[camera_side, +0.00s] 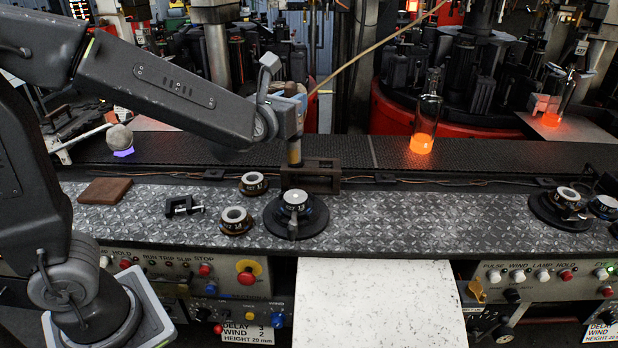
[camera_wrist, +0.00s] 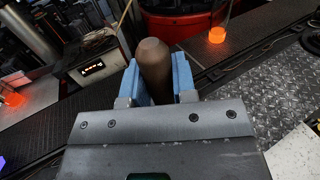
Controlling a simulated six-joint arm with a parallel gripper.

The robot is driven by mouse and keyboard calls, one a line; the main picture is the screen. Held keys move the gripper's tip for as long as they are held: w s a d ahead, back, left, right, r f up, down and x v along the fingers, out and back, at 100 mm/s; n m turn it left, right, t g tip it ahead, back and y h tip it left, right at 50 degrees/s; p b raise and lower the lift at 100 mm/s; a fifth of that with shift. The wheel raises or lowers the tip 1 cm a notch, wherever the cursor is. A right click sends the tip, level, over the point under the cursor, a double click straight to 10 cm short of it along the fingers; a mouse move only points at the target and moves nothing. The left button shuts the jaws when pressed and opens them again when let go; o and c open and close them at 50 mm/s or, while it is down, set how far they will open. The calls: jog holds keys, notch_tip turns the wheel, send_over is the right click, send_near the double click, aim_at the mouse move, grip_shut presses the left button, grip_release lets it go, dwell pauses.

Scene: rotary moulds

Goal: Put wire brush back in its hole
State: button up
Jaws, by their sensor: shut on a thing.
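My gripper (camera_side: 292,118) is above the conveyor's front edge, pointing down. In the wrist view its blue fingers (camera_wrist: 156,80) are shut on a brown rounded handle (camera_wrist: 153,62), which I take as the wire brush. In the side view a tan length of the brush (camera_side: 294,152) shows below the fingers, roughly upright. It meets the top of a dark brown block-like holder (camera_side: 322,180) at its left part. The bristles are not visible, and I cannot tell how deep the lower end sits in the holder.
Ring moulds (camera_side: 235,220) and a round mould (camera_side: 296,215) with a handle lie on the metal plate just in front. A black clamp (camera_side: 184,206) and brown pad (camera_side: 105,191) are left. A glowing bottle (camera_side: 421,140) stands right on the conveyor. The plate's right-middle is clear.

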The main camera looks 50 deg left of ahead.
jog(key=w+d+f+x, duration=0.1)
jog(key=d+f+x, duration=0.1)
jog(key=x, duration=0.9)
notch_tip(320, 180, down, 10)
jog(key=shift+w+a, duration=0.3)
jog(key=shift+w, duration=0.05)
jog(key=shift+f, duration=0.6)
jog(key=o, duration=0.9)
